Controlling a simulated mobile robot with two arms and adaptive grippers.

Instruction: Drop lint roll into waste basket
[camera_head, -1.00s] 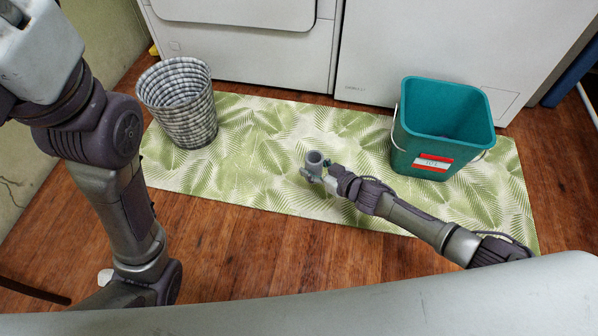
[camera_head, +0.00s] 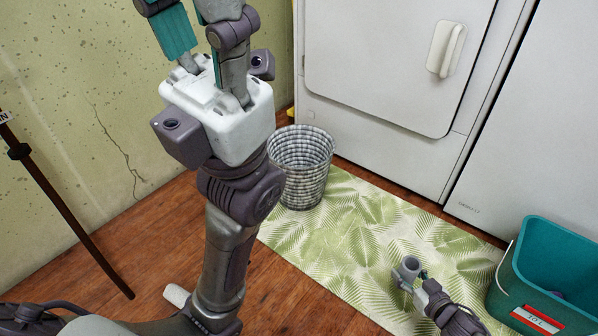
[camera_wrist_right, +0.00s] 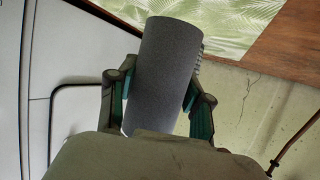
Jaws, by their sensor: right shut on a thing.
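The lint roll is a grey cylinder (camera_wrist_right: 165,80) clasped between the fingers of my right gripper in the right wrist view. In the head view the roll (camera_head: 407,267) is small, at the tip of my right gripper (camera_head: 414,279), over the leaf-patterned mat. A round waste basket with a black-and-white checked weave (camera_head: 301,170) stands upright at the mat's far left end, apart from the right gripper. My left gripper (camera_head: 205,28) is raised at the upper left, fingers spread and empty; its tips are near or beyond the picture's top edge.
A teal bucket (camera_head: 520,290) with a red-and-white label stands at the right, near the right gripper. White appliances (camera_head: 400,60) line the back. The green leaf mat (camera_head: 350,250) is clear between basket and roll. A dark pole (camera_head: 75,220) leans at the left wall.

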